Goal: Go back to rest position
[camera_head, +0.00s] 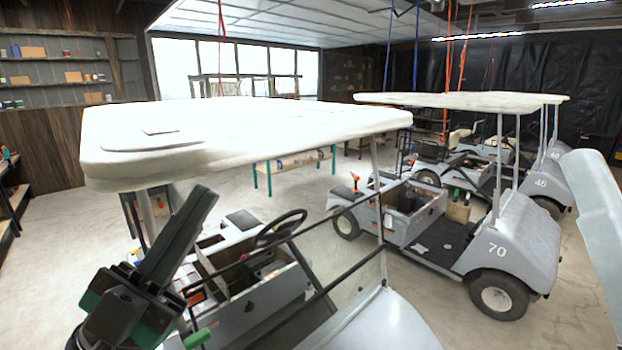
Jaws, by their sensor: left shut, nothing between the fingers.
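My left gripper (200,202) is at the lower left, dark with green parts, its fingers pointing up and to the right. It is shut and holds nothing. It stands in front of the nearest cart, below the cart's white roof (250,135). The roof rests on thin posts above the cart's seat area and steering wheel (281,228). I cannot tell whether the gripper touches any part of the cart. My right gripper is not in view.
A grey cart marked 70 (510,248) stands to the right, with more carts behind it. Red and blue straps (449,60) hang from the ceiling. A workbench with green legs (292,163) stands behind. Shelves (55,65) line the left wall. Floor at left is clear.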

